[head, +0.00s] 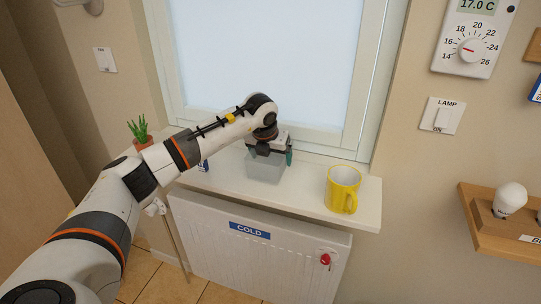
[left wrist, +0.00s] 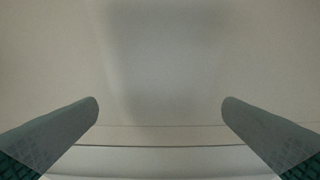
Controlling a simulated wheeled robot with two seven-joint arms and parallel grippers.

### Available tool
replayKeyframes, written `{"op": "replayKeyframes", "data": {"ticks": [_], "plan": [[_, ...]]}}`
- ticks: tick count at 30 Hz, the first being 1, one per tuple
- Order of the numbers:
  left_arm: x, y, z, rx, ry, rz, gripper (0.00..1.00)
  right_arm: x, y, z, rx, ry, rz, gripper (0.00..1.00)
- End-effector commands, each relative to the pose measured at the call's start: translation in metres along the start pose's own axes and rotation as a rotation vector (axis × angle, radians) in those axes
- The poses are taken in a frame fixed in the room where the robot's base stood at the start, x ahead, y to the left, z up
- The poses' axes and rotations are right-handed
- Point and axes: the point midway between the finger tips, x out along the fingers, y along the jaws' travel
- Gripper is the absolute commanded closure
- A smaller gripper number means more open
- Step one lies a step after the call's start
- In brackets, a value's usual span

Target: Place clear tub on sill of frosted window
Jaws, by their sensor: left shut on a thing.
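The clear tub (head: 265,171), a greyish see-through box, is upright at the middle of the white sill (head: 305,193) below the frosted window (head: 262,55). My left gripper (head: 269,154) comes down from above and is shut on the tub, with teal fingers at its two sides. I cannot tell whether the tub's base touches the sill or hangs just above it. In the left wrist view the two fingers (left wrist: 160,108) flank a blurred, pale grey surface; the tub's edges are hard to make out there. My right gripper is not in view.
A yellow mug (head: 342,188) stands on the sill to the right of the tub. A potted plant (head: 140,135) and a partly hidden blue can (head: 203,165) are to the left. A radiator (head: 255,255) marked COLD is below. Bare sill lies between tub and mug.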

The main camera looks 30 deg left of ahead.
Motion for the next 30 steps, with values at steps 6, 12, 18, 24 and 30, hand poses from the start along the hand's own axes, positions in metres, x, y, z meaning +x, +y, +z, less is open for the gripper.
{"op": "replayKeyframes", "data": {"ticks": [6,12,18,24,30], "plan": [[0.009,0.000,0.004,0.000,0.001,0.001,0.33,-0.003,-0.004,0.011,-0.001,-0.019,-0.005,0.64],[0.010,0.000,0.004,0.000,0.001,0.001,0.04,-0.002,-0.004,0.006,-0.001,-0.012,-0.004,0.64],[0.009,0.000,0.004,0.001,0.001,0.001,0.00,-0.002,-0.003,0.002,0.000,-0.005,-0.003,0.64],[-0.001,0.000,0.003,0.001,0.004,0.002,0.00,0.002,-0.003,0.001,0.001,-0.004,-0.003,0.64],[-0.039,0.000,0.003,0.001,0.007,0.002,0.00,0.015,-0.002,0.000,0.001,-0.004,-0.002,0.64]]}}
